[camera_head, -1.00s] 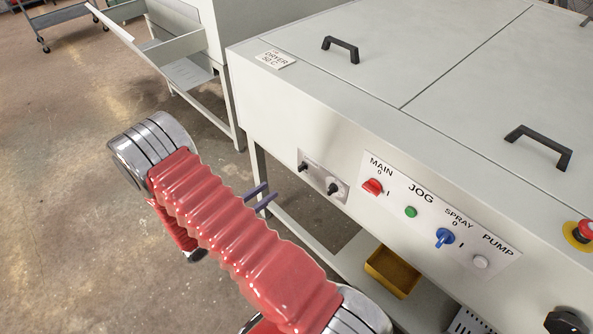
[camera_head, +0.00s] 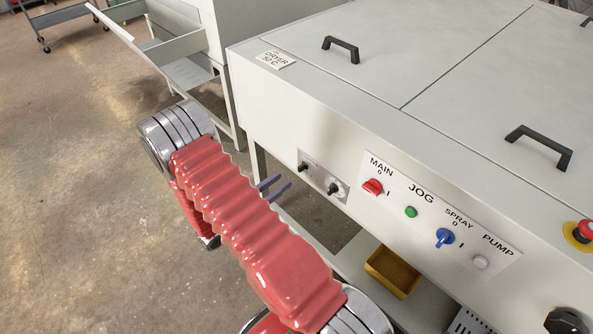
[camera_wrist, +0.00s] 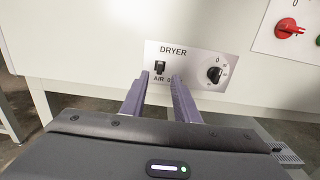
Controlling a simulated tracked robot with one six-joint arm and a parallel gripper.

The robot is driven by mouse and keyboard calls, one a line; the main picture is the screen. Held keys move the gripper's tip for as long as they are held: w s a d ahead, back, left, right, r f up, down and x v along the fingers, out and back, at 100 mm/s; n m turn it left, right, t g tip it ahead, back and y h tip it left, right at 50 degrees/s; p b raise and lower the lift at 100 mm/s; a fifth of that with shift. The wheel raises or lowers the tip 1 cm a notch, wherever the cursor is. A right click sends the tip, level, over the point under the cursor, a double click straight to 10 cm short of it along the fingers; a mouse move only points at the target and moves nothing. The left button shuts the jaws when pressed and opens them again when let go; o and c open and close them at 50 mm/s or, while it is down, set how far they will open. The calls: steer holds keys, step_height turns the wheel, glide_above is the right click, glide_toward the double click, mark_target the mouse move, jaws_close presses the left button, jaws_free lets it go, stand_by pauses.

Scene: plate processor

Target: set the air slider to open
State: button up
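The air slider (camera_wrist: 160,67) is a small black knob on the pale DRYER panel (camera_wrist: 190,52), above the word AIR in the wrist view. In the head view the air slider (camera_head: 303,166) is the left black control on the front of the machine. My gripper (camera_wrist: 161,77) has two purple-grey fingers with a gap between them, and it is empty. In the wrist view the slider shows just above and between the fingertips. In the head view my gripper (camera_head: 274,187) is left of and below the panel, apart from it. Much of the gripper is behind my red arm.
A black dial (camera_wrist: 215,73) sits right of the slider. Farther right is a panel with a red main switch (camera_head: 372,187), green jog button (camera_head: 411,212) and blue spray switch (camera_head: 445,237). A yellow bin (camera_head: 392,272) stands below.

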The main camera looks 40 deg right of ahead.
mark_target(302, 167)
steer(key=d, duration=0.8)
steer(key=shift+w, duration=0.1)
jaws_close()
stand_by(1.4)
